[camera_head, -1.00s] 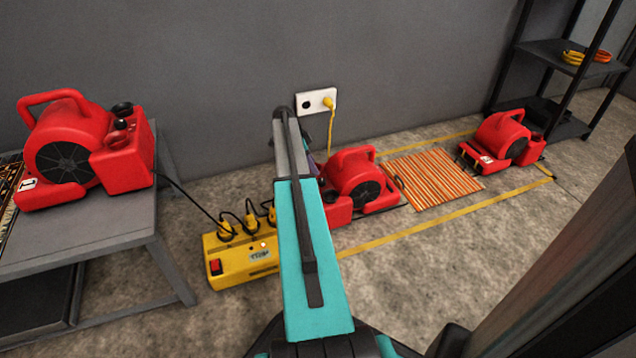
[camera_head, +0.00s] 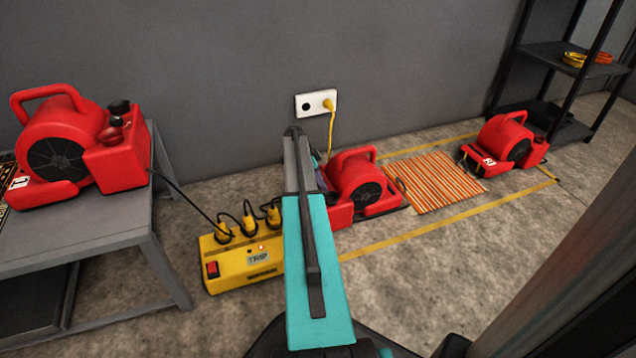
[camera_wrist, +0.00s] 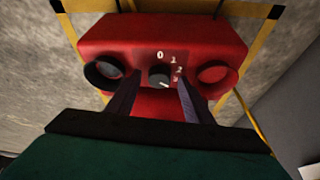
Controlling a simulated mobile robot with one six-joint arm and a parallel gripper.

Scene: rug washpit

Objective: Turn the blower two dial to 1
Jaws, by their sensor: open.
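The middle red blower (camera_head: 358,182) sits on the floor in the head view, partly hidden behind my arm; I cannot read a number on it. In the wrist view a red blower housing (camera_wrist: 130,38) fills the top. It carries a small dark dial (camera_wrist: 159,77) with the marks 0, 1, 2 and 3 around its upper right. The dial's white pointer line aims to the lower right, near the 3. My gripper (camera_wrist: 158,80) is open, with one finger to each side of the dial. Whether the fingers touch it I cannot tell.
A left blower (camera_head: 70,150) stands on a grey table (camera_head: 110,225); another (camera_head: 505,140) sits at right. A yellow power box (camera_head: 240,270) with plugged cords lies left of my arm. An orange striped mat (camera_head: 438,182) lies between the floor blowers.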

